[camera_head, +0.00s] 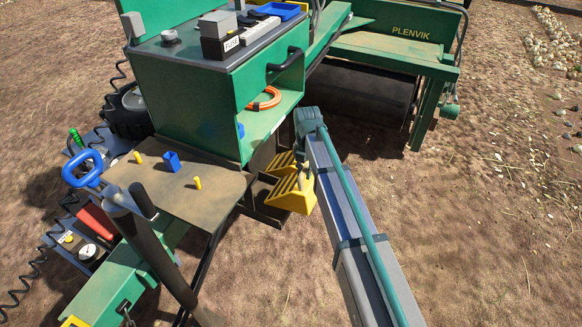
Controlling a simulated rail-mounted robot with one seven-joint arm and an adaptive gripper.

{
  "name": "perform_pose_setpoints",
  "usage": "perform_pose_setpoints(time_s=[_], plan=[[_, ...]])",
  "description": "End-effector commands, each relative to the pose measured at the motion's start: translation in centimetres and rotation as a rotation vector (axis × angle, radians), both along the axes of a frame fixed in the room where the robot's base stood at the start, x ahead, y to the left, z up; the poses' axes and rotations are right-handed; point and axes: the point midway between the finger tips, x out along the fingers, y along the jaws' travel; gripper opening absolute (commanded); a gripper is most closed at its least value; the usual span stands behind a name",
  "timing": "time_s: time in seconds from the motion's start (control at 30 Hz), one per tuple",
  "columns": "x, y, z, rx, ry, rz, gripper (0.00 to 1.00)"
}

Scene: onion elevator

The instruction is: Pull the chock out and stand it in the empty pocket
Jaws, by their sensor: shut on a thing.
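A yellow ribbed wheel chock (290,196) is at the dark holder (262,210) beside the green cabinet. More yellow (281,162) shows just behind it; I cannot tell if that is a second chock. My gripper (303,176) is at the chock's upper right side and is shut on it. My arm comes in from the lower right and hides part of the gripper and the chock's right side.
The green cabinet (205,95) with an orange coil (264,98) on its shelf stands close behind the chock. A tan deck (180,192) with yellow pegs and a blue block lies left. A dark roller (358,92) is behind right. Bare soil (480,220) at right is open.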

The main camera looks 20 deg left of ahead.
Motion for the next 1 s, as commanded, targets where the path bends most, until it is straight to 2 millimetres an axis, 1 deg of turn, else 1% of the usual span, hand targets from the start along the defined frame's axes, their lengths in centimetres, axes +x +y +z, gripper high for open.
perform_pose_setpoints(time_s=[0.03, 0.2, 0.4, 0.5, 0.6, 0.67, 1.0], plan=[[-0.5, -1.6, 0.1, 0.001, -0.002, -0.003, 0.00], [-1.0, -5.2, 0.1, 0.002, -0.001, -0.002, 0.00], [-1.4, -8.2, 0.2, 0.002, -0.001, -0.002, 0.00], [-1.5, -9.2, 0.2, 0.002, -0.001, -0.001, 0.00], [-1.5, -9.7, 0.1, 0.012, -0.002, 0.001, 0.00], [-1.6, -9.7, -0.1, 0.030, -0.003, 0.002, 0.00], [-1.4, -7.7, -1.6, 0.166, -0.026, 0.006, 0.00]])
